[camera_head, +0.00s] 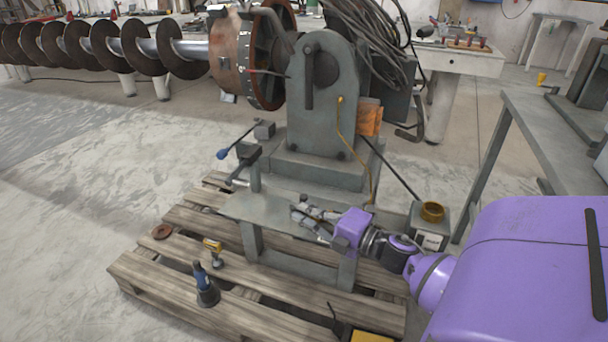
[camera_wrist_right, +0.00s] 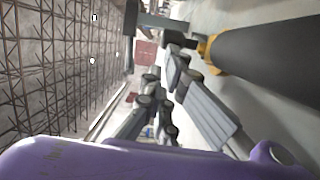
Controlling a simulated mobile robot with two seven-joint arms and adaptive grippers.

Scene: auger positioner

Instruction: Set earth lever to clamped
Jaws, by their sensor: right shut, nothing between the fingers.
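The grey positioner (camera_head: 318,130) stands on a wooden pallet. A lever with a blue knob (camera_head: 222,154) sticks out at its left side, and a dark upright handle (camera_head: 308,88) shows on its face. I cannot tell for sure which is the earth lever. A yellow cable (camera_head: 355,150) runs down the face. My right gripper (camera_head: 300,211) is shut and empty, over the low grey bench (camera_head: 265,209) in front of the positioner, apart from the blue-knobbed lever. Its fingers also show in the right wrist view (camera_wrist_right: 172,68). My left gripper is not in view.
The pallet (camera_head: 180,285) holds a blue-and-black tool (camera_head: 206,287), a yellow tool (camera_head: 212,250) and a brown disc (camera_head: 161,231). A box with a brass ring (camera_head: 431,212) stands close to my right wrist. A large auger (camera_head: 130,48) extends left. Floor at left is clear.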

